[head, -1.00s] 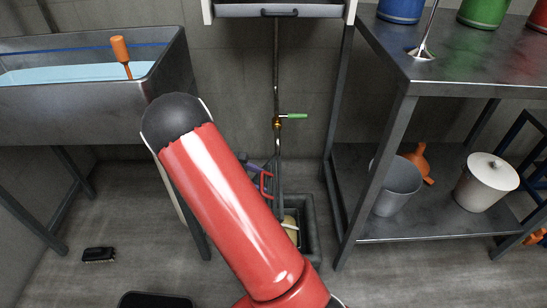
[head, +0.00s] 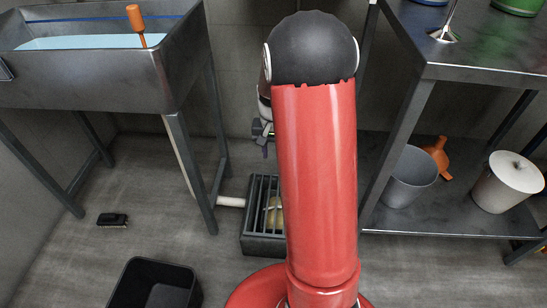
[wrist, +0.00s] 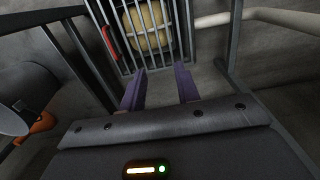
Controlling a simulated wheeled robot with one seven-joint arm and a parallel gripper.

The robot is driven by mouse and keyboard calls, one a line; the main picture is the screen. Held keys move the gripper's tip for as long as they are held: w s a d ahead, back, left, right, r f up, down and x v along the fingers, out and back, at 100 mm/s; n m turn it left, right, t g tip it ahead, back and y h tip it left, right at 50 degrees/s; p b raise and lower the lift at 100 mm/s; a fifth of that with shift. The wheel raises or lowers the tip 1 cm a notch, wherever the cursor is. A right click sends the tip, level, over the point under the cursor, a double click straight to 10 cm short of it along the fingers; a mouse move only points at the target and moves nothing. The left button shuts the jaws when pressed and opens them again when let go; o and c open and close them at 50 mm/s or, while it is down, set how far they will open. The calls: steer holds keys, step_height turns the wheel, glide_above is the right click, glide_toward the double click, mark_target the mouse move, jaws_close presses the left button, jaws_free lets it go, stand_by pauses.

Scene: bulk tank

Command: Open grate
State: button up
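The grate (head: 263,195), a set of parallel dark bars, lies over a dark grey box on the floor under the tank side. A rounded yellowish thing (head: 275,213) shows behind the bars. In the wrist view the grate (wrist: 127,42) fills the top middle, with a red handle (wrist: 109,41) at its left side. My gripper (head: 262,131) is partly hidden behind my red arm, above the far end of the grate. In the wrist view its two purple fingers (wrist: 159,88) are apart with nothing between them, short of the bars. The handle is hidden in the head view.
A metal tank (head: 95,80) on legs stands left, with a pale pipe (head: 231,202) near the floor. A black tub (head: 150,280) and a brush (head: 112,219) lie on the floor. A metal shelf (head: 485,70) with a grey bucket (head: 410,180) and a white lidded pot (head: 508,183) stands right.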

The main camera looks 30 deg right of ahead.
step_height(320, 180, down, 3)
steer(key=shift+r, duration=0.2)
jaws_close()
stand_by(0.9)
steer(key=c, duration=0.6)
jaws_free()
steer(key=o, duration=0.6)
steer(key=shift+r, duration=0.1)
